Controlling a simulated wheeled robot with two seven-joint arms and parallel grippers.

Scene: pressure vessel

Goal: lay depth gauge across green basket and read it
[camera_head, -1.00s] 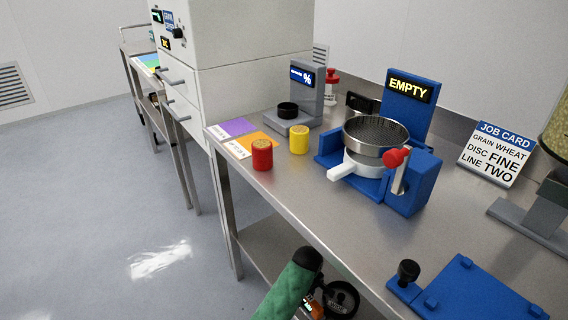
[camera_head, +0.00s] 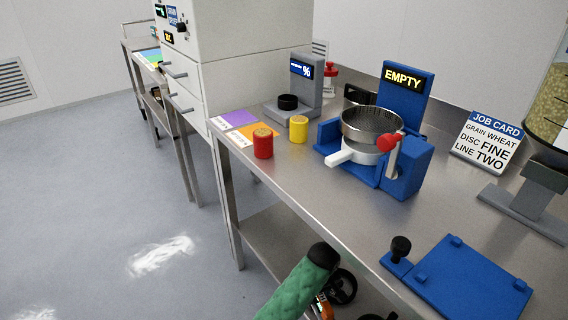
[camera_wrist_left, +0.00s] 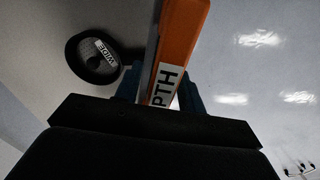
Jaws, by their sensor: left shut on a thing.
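My left gripper (camera_wrist_left: 160,90) is shut on the orange depth gauge (camera_wrist_left: 182,40), with its blue fingers on both sides of the bar. Part of a white label with "PTH" shows on the gauge. In the head view, my green-sleeved left arm reaches in at the bottom, and a small orange bit (camera_head: 325,304) shows beside it, below the bench top's front edge. The gripper itself is mostly hidden there. I see no green basket in either view. My right gripper is not in view.
The steel bench (camera_head: 290,175) holds a blue stand (camera_head: 404,95) reading EMPTY, a metal pan (camera_head: 372,124), red (camera_head: 263,145) and yellow (camera_head: 298,131) pots, a job card (camera_head: 488,143) and a blue plate (camera_head: 470,285). A black disc marked WIDE (camera_wrist_left: 88,60) lies beyond the gripper. Floor at left is clear.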

